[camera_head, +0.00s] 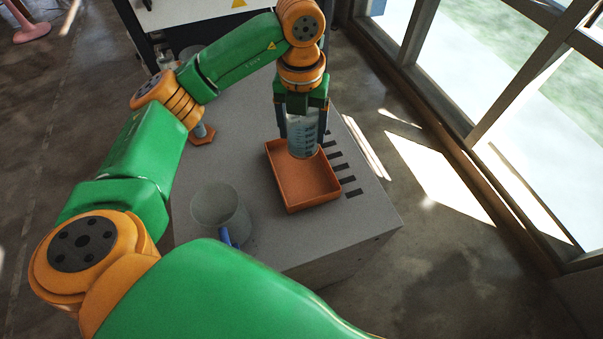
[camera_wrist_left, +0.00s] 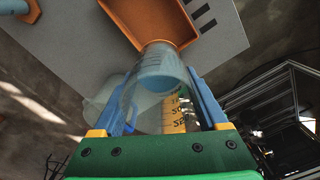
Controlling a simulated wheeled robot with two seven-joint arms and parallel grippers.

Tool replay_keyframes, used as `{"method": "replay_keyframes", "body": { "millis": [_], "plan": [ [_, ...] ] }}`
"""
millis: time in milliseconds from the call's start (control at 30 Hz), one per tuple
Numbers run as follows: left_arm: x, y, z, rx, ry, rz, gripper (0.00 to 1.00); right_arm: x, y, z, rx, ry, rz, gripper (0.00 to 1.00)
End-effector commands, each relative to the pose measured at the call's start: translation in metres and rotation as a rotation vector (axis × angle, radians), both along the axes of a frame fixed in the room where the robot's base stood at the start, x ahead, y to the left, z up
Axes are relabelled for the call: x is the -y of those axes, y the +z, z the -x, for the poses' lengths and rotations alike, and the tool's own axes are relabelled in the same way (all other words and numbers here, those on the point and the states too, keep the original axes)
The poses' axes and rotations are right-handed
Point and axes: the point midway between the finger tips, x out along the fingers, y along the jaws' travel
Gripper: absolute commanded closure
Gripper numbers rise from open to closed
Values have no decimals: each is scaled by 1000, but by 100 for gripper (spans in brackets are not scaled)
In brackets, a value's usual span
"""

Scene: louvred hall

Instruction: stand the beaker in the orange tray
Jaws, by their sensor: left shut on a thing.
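A clear beaker with dark graduation marks (camera_head: 302,140) is held by my left gripper (camera_head: 303,118), whose fingers are shut on its sides. It looks about upright, over the far end of the orange tray (camera_head: 312,192). I cannot tell whether its base touches the tray floor. In the left wrist view the beaker (camera_wrist_left: 160,72) is between the two blue fingers of the gripper (camera_wrist_left: 164,95), and its far end overlaps the near edge of the tray (camera_wrist_left: 150,18). The rest of the tray looks empty. My right gripper is not in view.
A translucent mug (camera_head: 218,205) with a blue handle stands on the grey table (camera_head: 262,238), front left of the tray. A post with an orange hexagonal base (camera_head: 202,135) is left of the tray. Dark slots (camera_head: 345,180) line the right side. Windows are at the right.

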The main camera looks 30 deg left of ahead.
Motion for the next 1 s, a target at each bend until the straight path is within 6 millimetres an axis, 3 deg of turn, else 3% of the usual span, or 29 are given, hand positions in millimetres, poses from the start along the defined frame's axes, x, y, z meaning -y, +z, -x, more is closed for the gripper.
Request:
{"method": "replay_keyframes", "body": {
  "millis": [33, 300, 500, 600, 700, 1000],
  "plan": [
    [-2, -14, -2, -5, 153, 5, 87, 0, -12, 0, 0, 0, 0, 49],
    [-17, -68, -12, -19, 1149, 16, 87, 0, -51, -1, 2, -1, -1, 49],
    [-25, -94, -15, -22, 1628, 14, 87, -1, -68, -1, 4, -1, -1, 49],
    [-27, -101, -15, -22, 1726, 13, 87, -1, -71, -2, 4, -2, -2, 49],
    [-26, -128, -14, -27, 1752, 11, 87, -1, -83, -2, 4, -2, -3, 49],
    [-27, -184, -14, -25, 1749, 9, 87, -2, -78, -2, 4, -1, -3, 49]
  ]
}}
